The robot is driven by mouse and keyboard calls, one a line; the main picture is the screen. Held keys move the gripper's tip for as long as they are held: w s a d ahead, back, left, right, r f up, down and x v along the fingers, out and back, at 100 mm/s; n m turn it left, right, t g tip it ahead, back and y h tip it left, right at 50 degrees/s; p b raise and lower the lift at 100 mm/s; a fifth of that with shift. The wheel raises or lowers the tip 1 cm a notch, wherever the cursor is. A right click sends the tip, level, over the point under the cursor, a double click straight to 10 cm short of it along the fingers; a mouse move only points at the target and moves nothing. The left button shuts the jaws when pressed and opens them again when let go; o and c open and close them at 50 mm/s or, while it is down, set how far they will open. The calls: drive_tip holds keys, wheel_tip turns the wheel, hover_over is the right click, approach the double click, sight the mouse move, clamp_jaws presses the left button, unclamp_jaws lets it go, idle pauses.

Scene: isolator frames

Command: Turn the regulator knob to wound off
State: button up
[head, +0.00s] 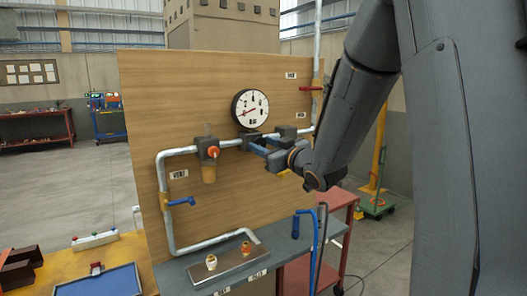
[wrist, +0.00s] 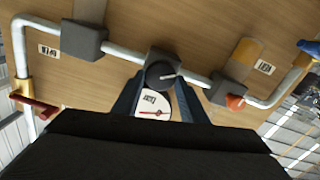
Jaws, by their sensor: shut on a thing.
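In the head view my gripper (head: 262,146) reaches in from the right and hides most of the knob. A round white gauge (head: 250,109) with a red needle stands above it; part of the gauge (wrist: 155,103) shows between my fingers in the wrist view.
An orange-knobbed unit (head: 211,152) is on the pipe to the left, with a blue lever (head: 182,202) below it. A red lever (head: 311,88) is at upper right. A grey bench (head: 200,270) bears a metal plate with fittings. A blue hooked hose (head: 313,235) stands at its right.

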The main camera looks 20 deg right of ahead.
drive_tip(key=n+b, duration=0.6)
drive_tip(key=b, duration=0.1)
drive_tip(key=shift+a+f, duration=0.15)
drive_tip(key=shift+f, duration=0.1)
drive_tip(key=n+b, duration=0.5)
drive_tip(key=b, duration=0.1)
drive_tip(key=shift+n, duration=0.4)
drive_tip(key=shift+s+b, duration=0.1)
drive_tip(key=shift+b, duration=0.2)
drive_tip(key=o, duration=1)
drive_tip(key=v, duration=0.7)
drive_tip(key=shift+s, duration=0.35)
